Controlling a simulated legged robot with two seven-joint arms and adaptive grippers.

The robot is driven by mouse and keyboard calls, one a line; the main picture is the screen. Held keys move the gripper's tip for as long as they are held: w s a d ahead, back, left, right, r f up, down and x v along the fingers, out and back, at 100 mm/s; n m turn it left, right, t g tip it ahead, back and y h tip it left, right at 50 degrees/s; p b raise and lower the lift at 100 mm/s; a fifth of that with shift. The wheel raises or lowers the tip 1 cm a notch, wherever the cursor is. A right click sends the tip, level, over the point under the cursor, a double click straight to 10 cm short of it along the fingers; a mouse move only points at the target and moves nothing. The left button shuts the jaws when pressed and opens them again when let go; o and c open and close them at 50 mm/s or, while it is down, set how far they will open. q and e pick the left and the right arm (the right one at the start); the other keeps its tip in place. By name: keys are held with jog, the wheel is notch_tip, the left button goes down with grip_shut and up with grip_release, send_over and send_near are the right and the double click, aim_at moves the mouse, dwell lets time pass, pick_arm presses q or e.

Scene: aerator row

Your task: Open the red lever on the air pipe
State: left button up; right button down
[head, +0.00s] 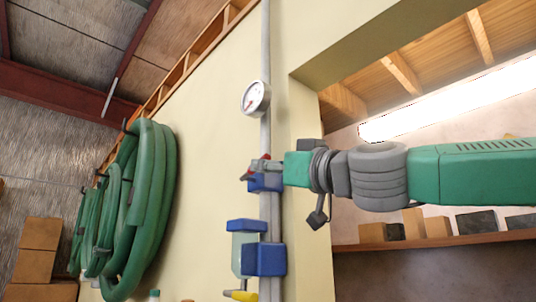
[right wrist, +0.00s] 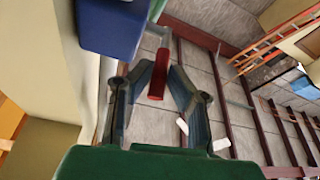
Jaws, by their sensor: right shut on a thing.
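The grey air pipe (head: 265,130) runs upright along the cream wall. The red lever (head: 256,160) sits at the upper blue valve (head: 265,183) on the pipe, partly hidden by my gripper. My right gripper (head: 262,168) reaches it from the right. In the right wrist view, the red lever (right wrist: 158,75) stands between the two fingers of my right gripper (right wrist: 161,82), which is shut on it. The blue valve body (right wrist: 108,28) fills the top left there. My left gripper is not in view.
A round gauge (head: 256,98) is on the pipe above. A lower blue fitting (head: 265,260) and a yellow handle (head: 241,295) are below. Green hoses (head: 150,190) hang at left. An opening with a shelf (head: 430,240) of boxes lies right, behind my arm.

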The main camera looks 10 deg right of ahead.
jog(key=p, duration=0.2)
jog(key=r+g+h+p, duration=0.1)
jog(key=p, duration=0.1)
jog(key=shift+w+a+g+p, duration=0.1)
jog(key=shift+a+g+p, duration=0.1)
jog(key=shift+g+p, duration=0.1)
jog(key=shift+w+r+g+h+p, duration=0.1)
jog(key=shift+g+h+p, duration=0.3)
jog(key=shift+h+p, duration=0.15)
jog(key=shift+w+a+r+g+h, duration=0.1)
jog(key=shift+w+r+g+h, duration=0.1)
jog(key=shift+g+h, duration=0.35)
jog(key=shift+w+a+r+g+h, duration=0.1)
jog(key=shift+w+r+g+h, duration=0.05)
jog(key=shift+g+h, duration=0.35)
jog(key=shift+g, duration=0.25)
jog(key=c, duration=1.5)
grip_release()
jog(key=shift+w, duration=0.1)
jog(key=shift+c, duration=0.2)
jog(key=shift+w+a+r, duration=0.1)
jog(key=shift+a+r, duration=0.05)
jog(key=shift+r, duration=0.05)
jog(key=shift+r, duration=0.2)
